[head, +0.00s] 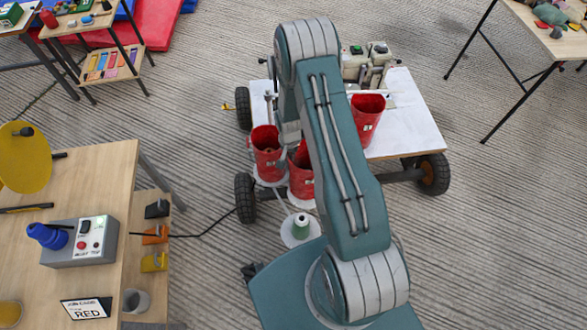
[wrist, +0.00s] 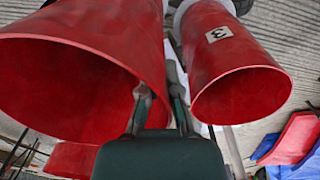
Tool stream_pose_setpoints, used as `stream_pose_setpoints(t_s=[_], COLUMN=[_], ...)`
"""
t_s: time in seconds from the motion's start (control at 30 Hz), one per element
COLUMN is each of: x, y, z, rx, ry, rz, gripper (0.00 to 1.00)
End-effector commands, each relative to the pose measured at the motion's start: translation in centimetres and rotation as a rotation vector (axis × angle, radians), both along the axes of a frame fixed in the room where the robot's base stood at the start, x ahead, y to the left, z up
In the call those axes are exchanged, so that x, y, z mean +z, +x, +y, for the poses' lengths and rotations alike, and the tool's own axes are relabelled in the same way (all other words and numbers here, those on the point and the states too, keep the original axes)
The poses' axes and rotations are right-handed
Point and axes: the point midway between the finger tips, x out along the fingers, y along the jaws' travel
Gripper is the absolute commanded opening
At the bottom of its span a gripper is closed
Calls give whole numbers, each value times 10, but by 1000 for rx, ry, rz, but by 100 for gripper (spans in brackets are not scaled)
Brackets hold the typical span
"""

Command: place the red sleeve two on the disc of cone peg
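Three red sleeves show in the head view: one at the left (head: 267,152), one beside it partly behind my arm (head: 301,182), and one further right (head: 367,118). Their numbers are too small to read there, so I cannot tell which is two. In the wrist view, a large red sleeve (wrist: 60,75) is close at left and another, marked 3 (wrist: 235,75), is at right. My gripper (wrist: 158,90) is open, its fingers apart at the large sleeve's right wall, one seemingly inside, one outside.
The white-topped cart (head: 410,125) has black wheels and carries a small machine (head: 366,65). A wooden table (head: 105,190) at left holds a control box (head: 80,243) and a sign reading RED (head: 87,308).

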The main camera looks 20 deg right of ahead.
Motion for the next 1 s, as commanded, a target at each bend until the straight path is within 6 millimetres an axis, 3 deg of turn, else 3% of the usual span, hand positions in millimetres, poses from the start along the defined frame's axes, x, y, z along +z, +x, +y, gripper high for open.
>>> stream_pose_setpoints(t_s=[0.4, 0.77, 0.8, 0.87, 1.0], x=[-51, -55, -55, -55, -55], y=[0, 0, 0, 0, 0], z=[0, -1, -1, -1, -1], rx=[1, 1, 0, 0, 0], ry=[-1, -1, 0, 1, -1], rz=[1, -1, -1, -1, -1], gripper=[0, 0, 18, 43, 43])
